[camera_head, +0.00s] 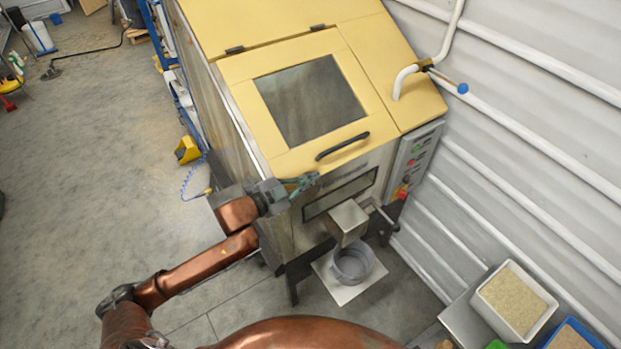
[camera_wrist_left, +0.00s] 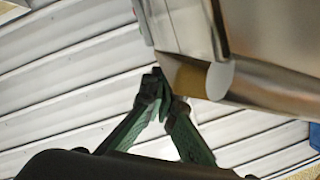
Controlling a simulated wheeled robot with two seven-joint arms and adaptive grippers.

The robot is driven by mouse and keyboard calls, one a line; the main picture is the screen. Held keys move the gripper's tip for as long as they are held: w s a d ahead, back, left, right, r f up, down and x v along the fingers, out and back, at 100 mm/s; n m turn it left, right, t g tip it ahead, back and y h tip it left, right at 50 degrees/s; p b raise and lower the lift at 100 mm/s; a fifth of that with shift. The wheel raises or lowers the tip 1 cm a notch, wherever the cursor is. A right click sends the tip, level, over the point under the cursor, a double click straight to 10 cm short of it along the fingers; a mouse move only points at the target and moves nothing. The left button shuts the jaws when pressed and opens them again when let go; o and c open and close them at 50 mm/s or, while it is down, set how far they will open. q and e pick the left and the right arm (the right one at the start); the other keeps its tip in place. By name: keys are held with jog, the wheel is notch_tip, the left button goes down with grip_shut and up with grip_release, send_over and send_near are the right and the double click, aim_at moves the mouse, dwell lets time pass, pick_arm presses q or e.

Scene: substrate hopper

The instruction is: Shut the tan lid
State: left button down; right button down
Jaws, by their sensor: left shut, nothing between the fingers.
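The tan lid (camera_head: 355,88), with a dark window and a black bar handle (camera_head: 342,146), lies down over the sloping top of the hopper (camera_head: 240,120). It looks flush or nearly so with the tan panel on its right; I cannot tell whether a small gap is left. My left gripper (camera_head: 312,180) is shut and empty, just below the lid's front edge and left of the handle. In the left wrist view my left gripper's green fingers (camera_wrist_left: 160,82) meet at the tips, close to a grey metal part. My right gripper is not in view.
A metal spout (camera_head: 348,219) juts from the hopper front above a grey bucket (camera_head: 353,262) on a plate. A control panel (camera_head: 413,158) is on the right. A white pipe (camera_head: 402,80) and ribbed wall stand close on the right. The floor at left is mostly free.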

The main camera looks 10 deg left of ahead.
pick_arm(q)
jog(key=s+a+r+p, duration=0.3)
jog(key=s+a+r, duration=0.1)
jog(key=s, duration=0.5)
jog(key=shift+s+r, duration=0.2)
jog(key=shift+r, duration=0.55)
